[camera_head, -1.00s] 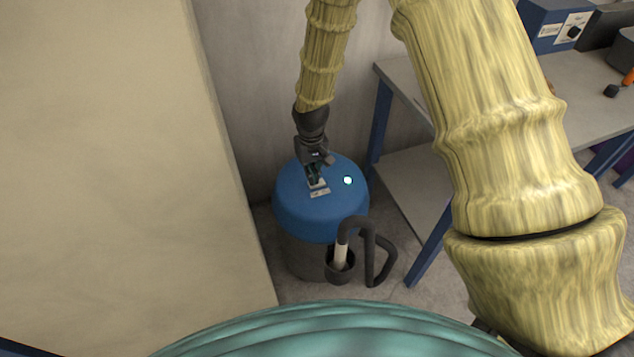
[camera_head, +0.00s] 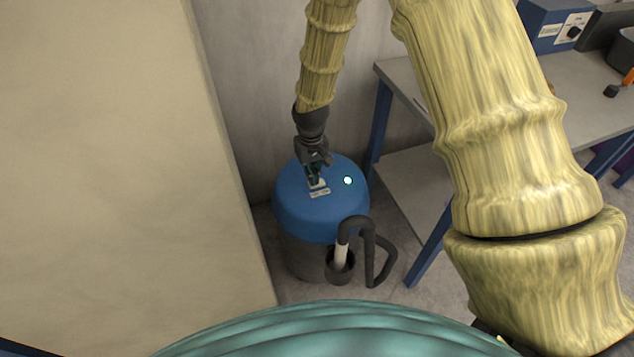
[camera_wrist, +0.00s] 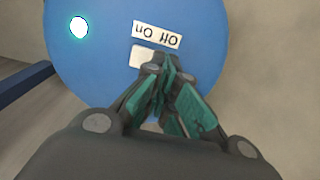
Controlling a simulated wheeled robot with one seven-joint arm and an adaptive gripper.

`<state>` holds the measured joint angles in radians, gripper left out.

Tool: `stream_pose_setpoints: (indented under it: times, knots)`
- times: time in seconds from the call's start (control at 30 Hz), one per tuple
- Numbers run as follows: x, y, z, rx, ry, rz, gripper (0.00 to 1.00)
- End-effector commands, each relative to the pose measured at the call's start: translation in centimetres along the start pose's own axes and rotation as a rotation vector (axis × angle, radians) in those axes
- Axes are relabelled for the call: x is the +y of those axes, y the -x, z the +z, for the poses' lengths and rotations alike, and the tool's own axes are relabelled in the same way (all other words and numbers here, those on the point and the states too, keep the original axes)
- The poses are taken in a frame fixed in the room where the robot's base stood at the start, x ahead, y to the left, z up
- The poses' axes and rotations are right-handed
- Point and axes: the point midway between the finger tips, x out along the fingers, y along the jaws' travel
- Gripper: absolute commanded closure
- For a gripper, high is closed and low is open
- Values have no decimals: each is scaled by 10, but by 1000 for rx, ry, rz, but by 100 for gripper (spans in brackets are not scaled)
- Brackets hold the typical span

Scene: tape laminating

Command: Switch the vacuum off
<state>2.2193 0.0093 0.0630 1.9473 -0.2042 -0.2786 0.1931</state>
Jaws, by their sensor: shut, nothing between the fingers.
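The vacuum (camera_head: 300,215) is a drum with a blue lid and a dark grey body, standing on the floor in the head view. Its blue lid (camera_wrist: 95,75) fills much of the wrist view. An "Off On" label (camera_wrist: 157,34) lies on the lid, with a pale switch plate (camera_wrist: 143,57) beside it. A round light (camera_wrist: 79,27) on the lid glows white-cyan. My gripper (camera_wrist: 168,75) is shut and empty, its fingertips at the switch plate and partly hiding it. In the head view my gripper (camera_head: 315,180) points down onto the lid. I cannot tell whether the fingertips touch the switch.
A black hose (camera_head: 368,250) with a pale end curves at the vacuum's front right. A workbench (camera_head: 405,85) with blue legs stands to the right. A large beige panel (camera_head: 110,160) is close on the left, and a grey wall is behind.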

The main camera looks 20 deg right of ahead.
Motion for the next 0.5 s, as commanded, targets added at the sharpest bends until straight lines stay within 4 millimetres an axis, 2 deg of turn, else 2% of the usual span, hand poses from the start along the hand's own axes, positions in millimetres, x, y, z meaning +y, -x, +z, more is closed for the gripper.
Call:
stream_pose_setpoints:
  times: [0.5]
  knots:
    - [0, -5, 0, 0, 0, 0, 100]
